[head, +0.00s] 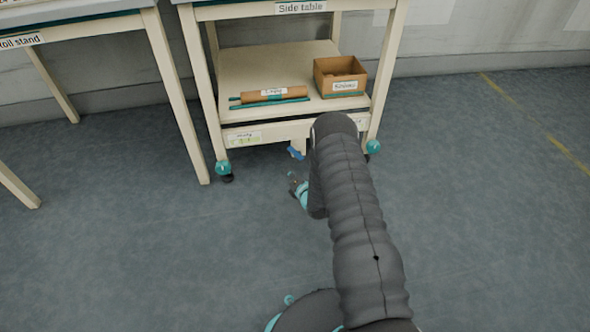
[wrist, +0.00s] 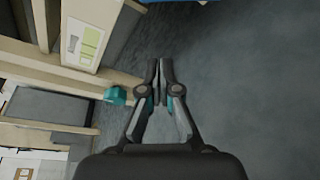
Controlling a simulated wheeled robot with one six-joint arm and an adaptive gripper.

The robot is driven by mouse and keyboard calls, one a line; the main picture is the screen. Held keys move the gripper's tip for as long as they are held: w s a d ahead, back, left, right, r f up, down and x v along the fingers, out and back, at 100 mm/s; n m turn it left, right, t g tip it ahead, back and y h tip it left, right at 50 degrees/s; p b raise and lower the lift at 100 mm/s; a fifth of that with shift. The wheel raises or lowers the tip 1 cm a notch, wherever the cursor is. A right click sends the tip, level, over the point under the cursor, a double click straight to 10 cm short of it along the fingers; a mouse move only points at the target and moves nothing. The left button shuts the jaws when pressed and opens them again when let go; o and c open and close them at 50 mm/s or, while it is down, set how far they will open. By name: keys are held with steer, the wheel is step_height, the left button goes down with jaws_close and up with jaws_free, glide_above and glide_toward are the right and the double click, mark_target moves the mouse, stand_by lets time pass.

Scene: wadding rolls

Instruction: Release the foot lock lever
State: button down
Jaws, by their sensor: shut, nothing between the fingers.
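The side table (head: 230,125) stands ahead on wheels. A small blue lever (head: 296,153) shows low under its front edge, beside a pale bracket and just left of my arm. I take it to be the foot lock lever. A blue edge (wrist: 180,2) is cut off at the top of the wrist view; it may be the same lever. My gripper (wrist: 159,66) is shut and empty, with its fingertips together below that blue edge and apart from it. In the head view my arm hides most of my gripper.
The side table's lower shelf holds a brown roll (head: 275,95) and a cardboard box (head: 340,76). Teal-topped casters stand at its front left (head: 222,168) and front right (head: 373,147). The roll stand (head: 170,85) is at left. The floor at right is clear.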

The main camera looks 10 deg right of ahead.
mark_target(295, 150)
steer(key=w+d, duration=0.1)
steer(key=w, duration=0.6)
steer(key=shift+w+d+r, duration=0.15)
steer(key=shift+w+r, duration=0.05)
steer(key=shift+r, duration=0.15)
